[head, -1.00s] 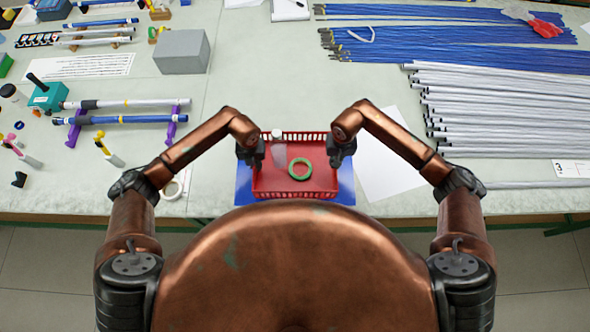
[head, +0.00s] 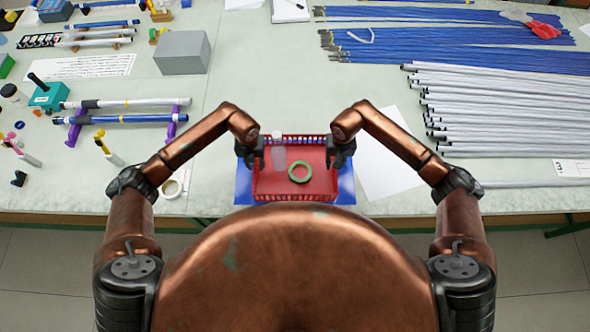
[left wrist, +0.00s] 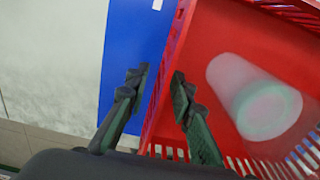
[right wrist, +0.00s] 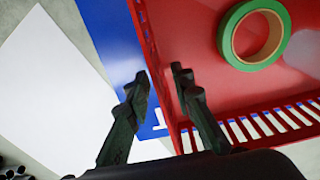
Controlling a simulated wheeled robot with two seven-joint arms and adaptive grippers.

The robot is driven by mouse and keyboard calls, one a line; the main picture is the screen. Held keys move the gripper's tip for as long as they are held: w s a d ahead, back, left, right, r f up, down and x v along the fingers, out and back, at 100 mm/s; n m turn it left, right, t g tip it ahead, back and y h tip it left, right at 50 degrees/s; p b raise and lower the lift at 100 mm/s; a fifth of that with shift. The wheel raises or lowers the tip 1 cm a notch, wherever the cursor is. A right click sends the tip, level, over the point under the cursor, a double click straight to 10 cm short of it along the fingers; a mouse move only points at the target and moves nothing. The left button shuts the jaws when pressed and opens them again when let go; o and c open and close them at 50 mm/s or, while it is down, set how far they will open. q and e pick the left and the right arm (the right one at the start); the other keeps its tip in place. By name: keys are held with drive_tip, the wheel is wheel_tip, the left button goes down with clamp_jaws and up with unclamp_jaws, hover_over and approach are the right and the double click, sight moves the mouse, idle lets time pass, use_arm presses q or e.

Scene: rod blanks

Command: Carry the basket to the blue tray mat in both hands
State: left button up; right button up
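The red basket (head: 322,185) stands on the blue tray mat (head: 243,186), which shows along its left and right sides. In the basket are a green tape ring (head: 300,181) and a translucent white-capped bottle (head: 278,155). My left gripper (head: 250,160) is at the basket's left wall; in the left wrist view its fingers (left wrist: 158,80) are apart, one on each side of the wall. My right gripper (head: 341,160) is at the right wall; in the right wrist view its fingers (right wrist: 160,78) are also apart, with the wall between them. Neither seems to pinch the wall.
A white sheet (head: 388,168) lies right of the mat, with bundles of white rods (head: 500,110) and blue rods (head: 450,60) beyond. A grey box (head: 182,52) and rods on purple stands (head: 172,126) are at the left. The table behind the basket is clear.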

use_arm(q)
wheel_tip(320, 180, up, 10)
drive_tip(key=shift+f, duration=0.25)
use_arm(e)
drive_tip(key=shift+r, duration=0.1)
wheel_tip(320, 180, up, 12)
drive_tip(key=shift+f, duration=0.1)
use_arm(q)
drive_tip(key=shift+r, duration=0.1)
idle(0.5)
